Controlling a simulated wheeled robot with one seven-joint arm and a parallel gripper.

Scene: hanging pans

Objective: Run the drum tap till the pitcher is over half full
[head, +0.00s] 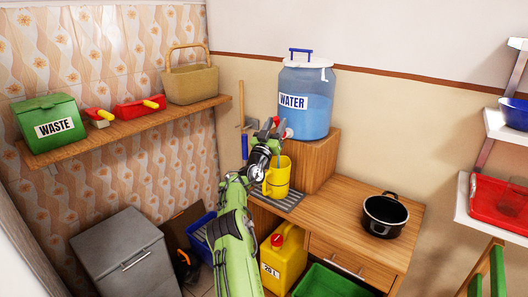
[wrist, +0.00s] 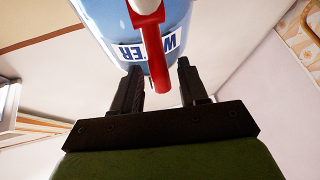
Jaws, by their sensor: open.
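The blue water drum (head: 308,112), labelled WATER, stands on a wooden block with a white lid and blue handle. Its red tap lever (wrist: 156,55) hangs down in the wrist view, between my two dark fingers, with visible room on each side. My gripper (wrist: 159,68) is open around the lever; I cannot tell whether either finger touches it. In the head view my gripper (head: 272,124) is at the drum's front left and hides most of the tap. The yellow pitcher (head: 279,180) stands upright below on a grey grate, partly behind my arm. Its water level is not visible.
A black pot (head: 385,215) sits on the wooden counter (head: 340,205) at right. A yellow jerrycan (head: 285,258) and green crate (head: 328,283) are below. A shelf (head: 130,128) at left holds a green waste bin (head: 48,118), red trays and a basket (head: 190,83).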

